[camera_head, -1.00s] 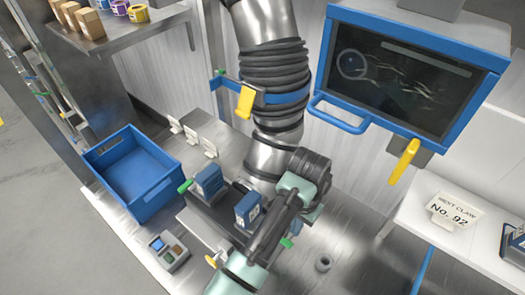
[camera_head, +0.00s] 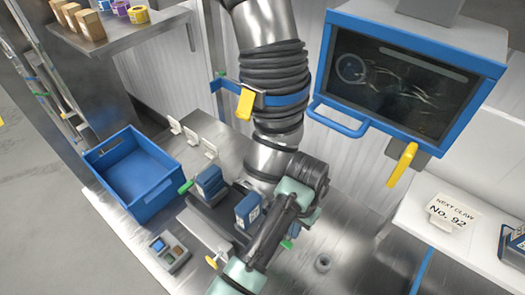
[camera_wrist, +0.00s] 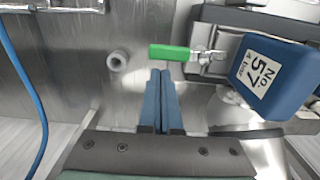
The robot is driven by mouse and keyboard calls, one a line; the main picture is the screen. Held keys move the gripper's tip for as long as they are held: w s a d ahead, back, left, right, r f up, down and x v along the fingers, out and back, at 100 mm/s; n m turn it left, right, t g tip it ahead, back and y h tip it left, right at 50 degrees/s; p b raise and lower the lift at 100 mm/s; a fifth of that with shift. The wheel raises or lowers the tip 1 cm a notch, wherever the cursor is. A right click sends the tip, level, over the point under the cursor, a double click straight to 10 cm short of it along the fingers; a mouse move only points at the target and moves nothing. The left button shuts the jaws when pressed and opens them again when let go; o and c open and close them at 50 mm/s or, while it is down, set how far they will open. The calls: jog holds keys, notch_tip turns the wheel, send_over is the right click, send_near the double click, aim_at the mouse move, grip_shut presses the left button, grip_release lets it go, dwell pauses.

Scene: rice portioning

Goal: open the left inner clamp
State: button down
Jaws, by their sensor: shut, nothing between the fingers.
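In the wrist view, my gripper (camera_wrist: 160,100) has its two blue fingers pressed together, with nothing between them. Just beyond the fingertips lies a clamp's green handle (camera_wrist: 170,52), stretched sideways, with its metal linkage (camera_wrist: 205,55) to the right. I cannot tell whether the fingertips touch the handle. A blue box labelled No. 57 (camera_wrist: 265,72) stands right of the clamp. In the head view, one green clamp handle (camera_head: 287,243) shows right of my arm and another (camera_head: 185,187) at the fixture's left. My fingers are not clearly visible there, and my arm covers part of the fixture.
A blue bin (camera_head: 140,175) stands left of the fixture, with a small button box (camera_head: 168,250) in front. A short round post (camera_head: 323,263) stands on the bench; it also shows in the wrist view (camera_wrist: 118,60). A blue-framed cabinet (camera_head: 410,80) hangs at upper right.

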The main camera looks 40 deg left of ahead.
jog(key=shift+s+p, duration=0.5)
jog(key=shift+s, duration=0.4)
jog(key=shift+s+a+p, duration=0.1)
jog(key=shift+s+p, duration=0.85)
jog(key=shift+s, duration=0.05)
jog(key=shift+s+a+p, duration=0.25)
jog(key=shift+s+p, duration=0.15)
jog(key=shift+s, duration=0.1)
jog(key=shift+s+a+p, duration=0.25)
jog(key=shift+s+p, duration=0.1)
jog(key=shift+s, duration=0.15)
